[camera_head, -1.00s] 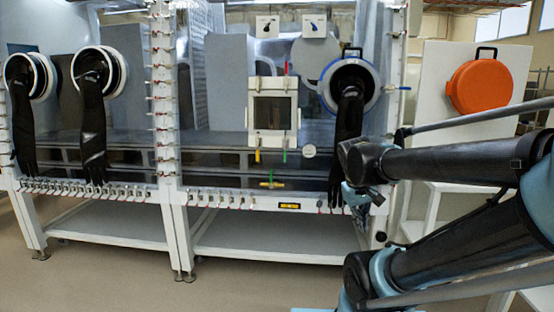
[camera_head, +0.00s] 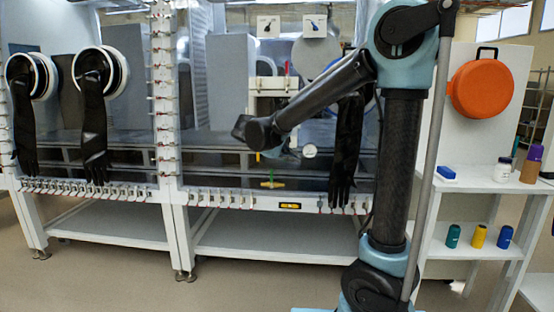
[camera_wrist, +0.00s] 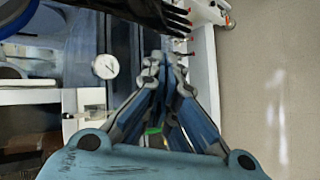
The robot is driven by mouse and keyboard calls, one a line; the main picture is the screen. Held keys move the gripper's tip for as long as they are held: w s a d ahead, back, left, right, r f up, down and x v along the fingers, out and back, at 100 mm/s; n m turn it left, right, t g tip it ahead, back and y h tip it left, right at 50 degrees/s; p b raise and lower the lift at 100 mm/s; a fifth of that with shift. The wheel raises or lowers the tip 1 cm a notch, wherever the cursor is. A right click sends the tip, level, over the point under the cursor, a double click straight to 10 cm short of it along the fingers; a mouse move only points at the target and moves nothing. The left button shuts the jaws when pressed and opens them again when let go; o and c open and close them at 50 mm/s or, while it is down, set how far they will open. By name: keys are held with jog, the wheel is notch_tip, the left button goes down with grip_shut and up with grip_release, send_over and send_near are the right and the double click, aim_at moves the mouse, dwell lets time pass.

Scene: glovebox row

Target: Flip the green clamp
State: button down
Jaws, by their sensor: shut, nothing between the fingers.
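My gripper (camera_wrist: 164,62) is shut and empty in the wrist view, its fingertips together. The green clamp cannot be picked out in the head view, where my arm covers that spot. A small bright green piece shows among the finger linkages in the wrist view; I cannot tell whether it is the clamp. A yellow clamp (camera_head: 257,156) shows just left of my gripper.
A round gauge (camera_head: 310,151) is just right of my gripper. A black glove (camera_head: 344,150) hangs to the right. A yellow-green valve (camera_head: 271,184) is below. A white shelf unit (camera_head: 470,185) with several bottles stands at the right.

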jog(key=w+a+r+n+t, duration=0.1)
jog(key=w+a+n+t, duration=0.15)
jog(key=a, duration=1.25)
jog(key=d+r+x, duration=0.1)
jog(key=x, duration=1.2)
jog(key=shift+t+h, duration=0.3)
jog(key=shift+t, duration=0.05)
jog(key=shift+m, duration=0.25)
jog(key=shift+w+f+m+t+h, duration=0.4)
jog(key=shift+w+f+m+t, duration=0.15)
jog(key=shift+w+t, duration=0.35)
jog(key=shift+s, duration=0.2)
jog(key=f+v, duration=0.1)
jog(key=v, duration=1.2)
jog(key=shift+s+a, duration=0.25)
jog(key=shift+s, duration=0.15)
